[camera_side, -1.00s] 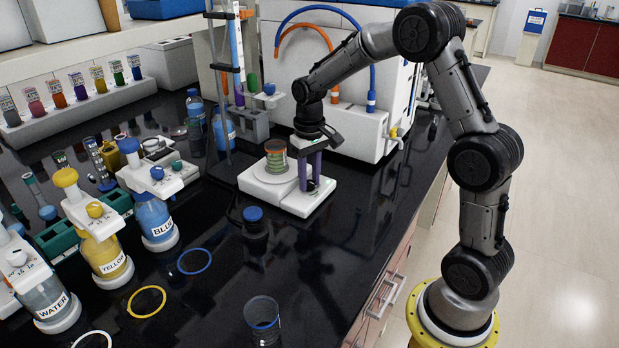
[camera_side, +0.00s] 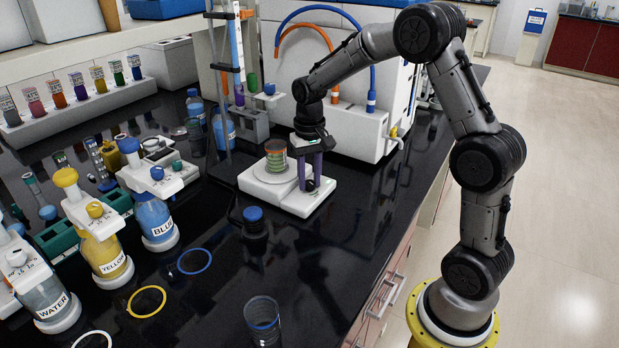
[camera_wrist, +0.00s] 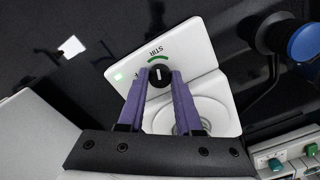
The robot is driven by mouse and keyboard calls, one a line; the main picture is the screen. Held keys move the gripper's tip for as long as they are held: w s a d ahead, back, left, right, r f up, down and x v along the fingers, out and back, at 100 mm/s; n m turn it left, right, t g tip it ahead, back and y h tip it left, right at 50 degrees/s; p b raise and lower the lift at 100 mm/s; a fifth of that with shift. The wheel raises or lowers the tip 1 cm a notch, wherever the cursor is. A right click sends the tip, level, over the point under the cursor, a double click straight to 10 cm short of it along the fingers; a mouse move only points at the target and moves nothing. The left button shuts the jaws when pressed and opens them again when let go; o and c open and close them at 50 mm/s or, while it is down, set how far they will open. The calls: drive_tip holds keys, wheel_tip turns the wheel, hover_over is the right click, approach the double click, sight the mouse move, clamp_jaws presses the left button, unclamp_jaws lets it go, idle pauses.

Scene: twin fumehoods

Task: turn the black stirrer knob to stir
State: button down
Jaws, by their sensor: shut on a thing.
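The white stirrer (camera_side: 278,190) stands on the black bench below my gripper. Its black knob (camera_wrist: 159,75) has a white pointer line and sits beside a green arc and the word STIR. A beaker with greenish contents (camera_side: 276,158) stands on the stirrer's round plate. My gripper (camera_side: 311,184) points down at the stirrer's front right part, its purple fingers around the knob. In the wrist view the fingertips (camera_wrist: 160,74) are on either side of the knob, shut on it. The pointer line runs roughly up and down in that view.
A blue-capped bottle (camera_side: 254,221) stands in front of the stirrer. A white machine with coloured hoses (camera_side: 350,125) is close behind my gripper. Blue (camera_side: 155,220) and yellow (camera_side: 105,258) bottles stand at left. An empty glass (camera_side: 263,320) is near the front edge.

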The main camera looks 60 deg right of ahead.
sight(310, 182)
drive_tip(key=c, duration=0.6)
unclamp_jaws()
drive_tip(key=shift+r, duration=0.1)
wheel_tip(310, 182, up, 14)
drive_tip(key=shift+f, duration=0.1)
